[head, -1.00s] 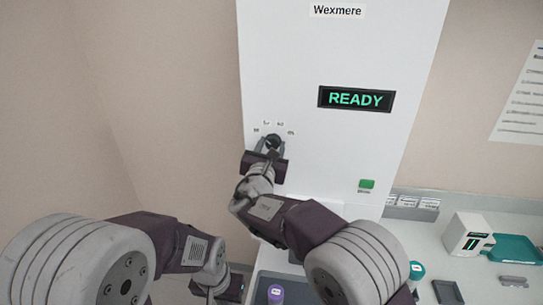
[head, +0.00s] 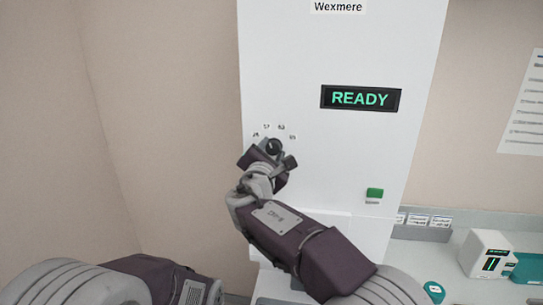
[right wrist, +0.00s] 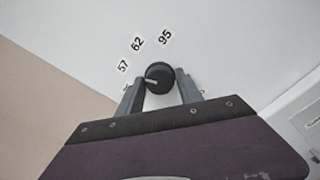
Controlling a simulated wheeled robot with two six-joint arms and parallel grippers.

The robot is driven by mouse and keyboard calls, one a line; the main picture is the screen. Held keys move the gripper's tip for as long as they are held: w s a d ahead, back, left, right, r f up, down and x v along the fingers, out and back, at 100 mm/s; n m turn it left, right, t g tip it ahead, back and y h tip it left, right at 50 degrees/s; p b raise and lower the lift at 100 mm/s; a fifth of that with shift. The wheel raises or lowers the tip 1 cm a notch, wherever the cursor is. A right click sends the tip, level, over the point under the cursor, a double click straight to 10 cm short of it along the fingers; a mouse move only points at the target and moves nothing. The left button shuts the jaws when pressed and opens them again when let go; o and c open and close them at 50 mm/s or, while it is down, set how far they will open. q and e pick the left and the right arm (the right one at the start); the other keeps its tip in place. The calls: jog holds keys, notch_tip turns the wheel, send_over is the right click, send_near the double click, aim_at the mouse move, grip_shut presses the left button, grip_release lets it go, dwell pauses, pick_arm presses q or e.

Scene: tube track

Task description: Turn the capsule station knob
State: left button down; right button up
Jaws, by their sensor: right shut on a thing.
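The capsule station (head: 330,160) is a tall white cabinet labelled Wexmere. Its round black knob (head: 273,147) sits low on the left of the front, under an arc of small number labels. My right gripper (head: 274,153) is shut on the knob, its body tilted. In the right wrist view, its two grey fingers (right wrist: 160,90) stand on either side of the black knob (right wrist: 159,77), whose pale pointer mark faces left. The labels 57, 62 and 95 read there; another label is partly hidden by the left finger. My left gripper is out of view.
A display (head: 360,98) on the station reads READY. A green button (head: 374,193) is at its lower right. A white device (head: 486,253) and a teal tray stand on the counter at right. The wall left of the station is bare.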

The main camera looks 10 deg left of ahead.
dwell(0.3)
jog(key=o, duration=1.3)
jog(key=shift+o, duration=0.2)
jog(key=shift+s, duration=0.15)
jog(key=shift+s+f+b, duration=0.1)
jog(key=shift+s+b, duration=0.2)
jog(key=shift+b, duration=0.05)
jog(key=s+b, duration=0.3)
jog(key=s, duration=0.5)
jog(key=shift+s+b, duration=0.2)
jog(key=shift+b, duration=0.1)
